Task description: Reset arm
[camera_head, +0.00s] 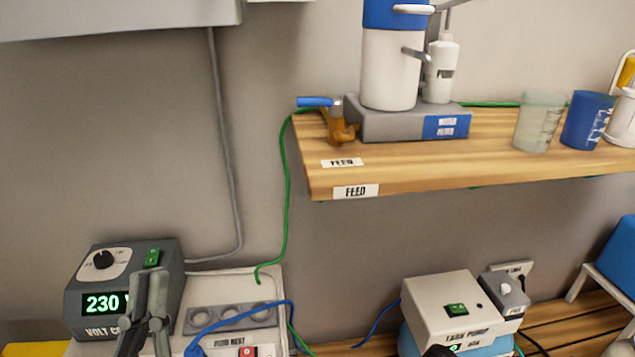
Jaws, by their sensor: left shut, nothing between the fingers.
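My left gripper (150,285) rises from the bottom edge at the lower left. Its two grey fingers point up and are shut, with nothing between them. It shows in front of the voltage unit (83,273), which has a green "230 V" display, a black dial and a green switch. Whether the fingers touch the unit, I cannot tell.
A wooden shelf (400,178) holds a blue-and-white canister (388,70), a clear cup (538,120) and a blue cup (586,118). A white panel (215,287) with round sockets and a pump box (440,300) stand below. Green and blue tubes hang between them.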

